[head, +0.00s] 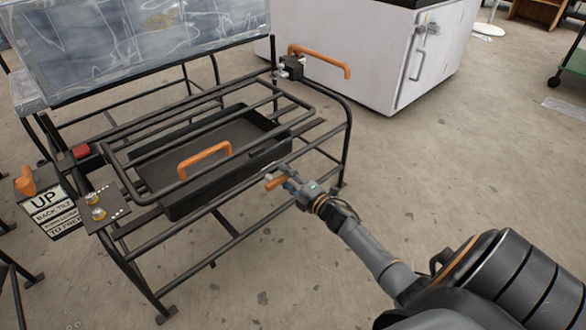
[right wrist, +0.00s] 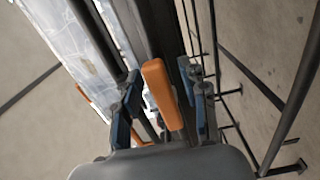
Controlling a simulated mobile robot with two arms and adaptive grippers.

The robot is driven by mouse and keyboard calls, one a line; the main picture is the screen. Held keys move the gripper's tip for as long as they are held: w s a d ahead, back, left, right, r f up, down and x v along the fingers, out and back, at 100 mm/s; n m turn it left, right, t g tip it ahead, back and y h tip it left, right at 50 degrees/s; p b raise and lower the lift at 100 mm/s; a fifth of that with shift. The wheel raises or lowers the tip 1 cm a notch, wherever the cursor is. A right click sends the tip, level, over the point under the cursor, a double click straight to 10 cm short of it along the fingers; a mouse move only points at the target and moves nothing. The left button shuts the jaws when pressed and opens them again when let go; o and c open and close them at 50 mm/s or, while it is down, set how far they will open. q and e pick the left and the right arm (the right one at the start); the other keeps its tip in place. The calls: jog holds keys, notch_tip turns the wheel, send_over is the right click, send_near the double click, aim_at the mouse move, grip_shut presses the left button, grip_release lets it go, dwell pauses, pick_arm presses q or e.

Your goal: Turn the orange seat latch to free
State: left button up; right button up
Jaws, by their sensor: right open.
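The orange seat latch (head: 275,183) is a short bar at the front right of the black seat frame (head: 330,135). In the right wrist view the latch (right wrist: 161,92) stands between the two blue-padded fingers. My right gripper (head: 284,178) is open around the latch, with a finger on either side. In the wrist view a gap shows beside the latch, and I cannot tell whether either finger touches it. My left gripper is not in view.
A dark tray with an orange handle (head: 204,158) sits within the frame. A long orange lever (head: 322,60) is at the back right. An orange knob (head: 26,182) and a sign (head: 50,212) are at the left. A white cabinet (head: 365,50) stands behind.

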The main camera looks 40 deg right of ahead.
jog(key=s, duration=1.1)
jog(key=shift+s+d, duration=0.4)
jog(key=shift+d, duration=0.05)
